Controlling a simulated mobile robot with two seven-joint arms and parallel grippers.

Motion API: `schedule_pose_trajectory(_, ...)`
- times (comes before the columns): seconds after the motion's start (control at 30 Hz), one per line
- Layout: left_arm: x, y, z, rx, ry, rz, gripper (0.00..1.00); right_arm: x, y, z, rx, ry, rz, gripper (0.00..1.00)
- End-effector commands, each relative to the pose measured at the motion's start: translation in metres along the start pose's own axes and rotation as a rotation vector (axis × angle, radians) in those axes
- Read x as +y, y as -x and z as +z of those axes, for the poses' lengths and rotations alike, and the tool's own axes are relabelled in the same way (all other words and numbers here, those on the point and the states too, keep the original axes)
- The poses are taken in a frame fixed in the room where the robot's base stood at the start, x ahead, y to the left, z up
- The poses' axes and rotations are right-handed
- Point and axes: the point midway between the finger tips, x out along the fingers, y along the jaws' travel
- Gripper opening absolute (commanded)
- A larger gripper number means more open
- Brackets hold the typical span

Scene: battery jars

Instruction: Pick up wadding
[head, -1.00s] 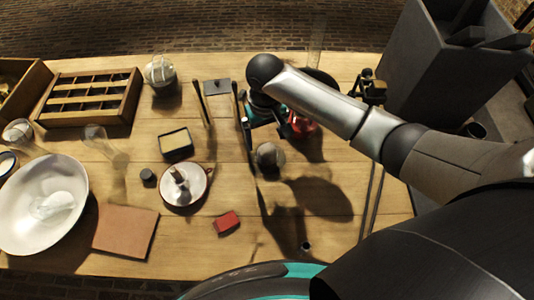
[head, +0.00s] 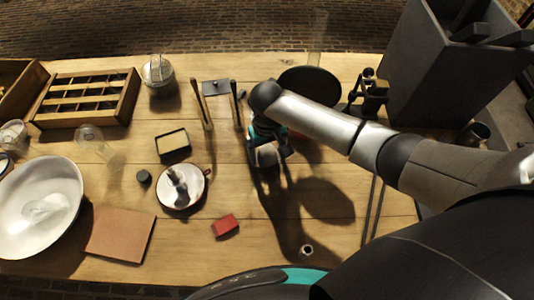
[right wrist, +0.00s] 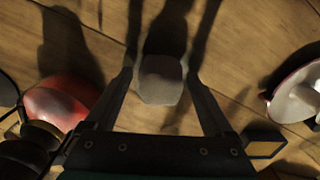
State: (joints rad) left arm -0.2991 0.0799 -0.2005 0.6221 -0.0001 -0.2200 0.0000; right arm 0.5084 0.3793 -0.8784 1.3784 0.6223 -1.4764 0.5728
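The wadding appears to be the small pale grey lump (head: 267,155) on the right half of the wooden table. In the right wrist view it is a rounded, faceted grey piece (right wrist: 160,80). My right gripper (head: 267,150) points down over it, with one finger on each side. In the right wrist view the fingers (right wrist: 161,75) stand apart, with narrow gaps to the lump, so the gripper looks open around it. My left gripper is not in view.
Two upright dark sticks (head: 203,105) (head: 237,105) stand close to the left. A red round thing (right wrist: 60,103) lies beside the gripper. A saucer (head: 197,193), a red block (head: 225,225) and a white bowl (head: 65,210) stand left. The front right is mostly clear.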

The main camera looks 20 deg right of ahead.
Motion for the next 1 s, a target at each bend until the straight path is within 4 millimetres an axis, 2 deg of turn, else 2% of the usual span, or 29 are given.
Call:
schedule_pose_trajectory(0.07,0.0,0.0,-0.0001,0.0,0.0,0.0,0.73,-0.0002,0.0002,0.0,0.0,0.0,0.0,0.77)
schedule_pose_trajectory(0.73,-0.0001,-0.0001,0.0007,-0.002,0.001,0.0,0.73,-0.0002,0.0003,-0.0001,0.0,0.0,0.0,0.02)
schedule_pose_trajectory(1.0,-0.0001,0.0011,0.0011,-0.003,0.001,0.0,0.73,-0.0001,0.0033,-0.0002,0.0,0.0,0.0,0.0)
